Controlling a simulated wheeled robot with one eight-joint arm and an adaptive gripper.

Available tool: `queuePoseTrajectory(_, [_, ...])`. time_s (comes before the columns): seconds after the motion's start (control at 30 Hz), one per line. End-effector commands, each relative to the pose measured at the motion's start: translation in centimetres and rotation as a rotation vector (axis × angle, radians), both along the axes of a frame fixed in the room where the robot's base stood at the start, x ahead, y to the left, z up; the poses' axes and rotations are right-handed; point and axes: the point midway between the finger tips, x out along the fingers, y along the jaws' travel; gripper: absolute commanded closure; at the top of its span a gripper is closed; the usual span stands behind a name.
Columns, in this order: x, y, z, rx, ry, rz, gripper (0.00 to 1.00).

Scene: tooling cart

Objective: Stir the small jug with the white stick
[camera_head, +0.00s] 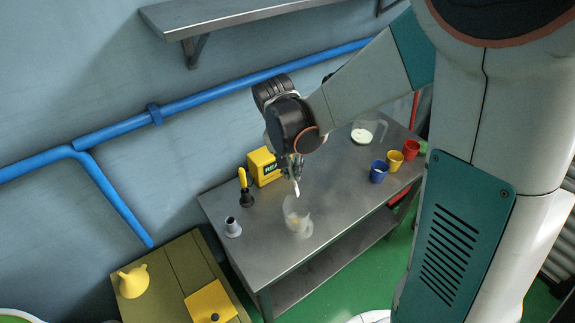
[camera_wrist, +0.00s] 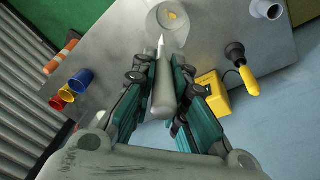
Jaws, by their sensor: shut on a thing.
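The small clear jug (camera_head: 291,221) stands upright on the metal cart, with something yellowish low inside. My gripper (camera_head: 291,167) is shut on the white stick (camera_head: 297,188), which points down toward the jug. In the wrist view the stick (camera_wrist: 162,92) lies between the fingers of my gripper (camera_wrist: 163,72), and its pale tip appears at the near edge of the jug. I cannot tell whether the tip is inside the jug or above it.
A larger jug with white contents (camera_head: 364,136) stands at the back right near blue (camera_head: 378,172), yellow (camera_head: 394,161) and red (camera_head: 411,149) cups. A yellow box (camera_head: 265,168), a yellow-handled black tool (camera_head: 245,190) and a grey flanged piece (camera_head: 232,227) are to the left.

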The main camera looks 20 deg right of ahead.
Motion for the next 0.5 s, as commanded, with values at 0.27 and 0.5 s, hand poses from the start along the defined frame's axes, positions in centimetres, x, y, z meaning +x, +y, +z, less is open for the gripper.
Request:
queuePoseTrajectory(0.27, [-0.2,0.7,-1.7,0.000,0.000,0.001,1.00])
queuePoseTrajectory(0.5, [-0.5,1.4,-3.3,0.000,0.001,0.001,1.00])
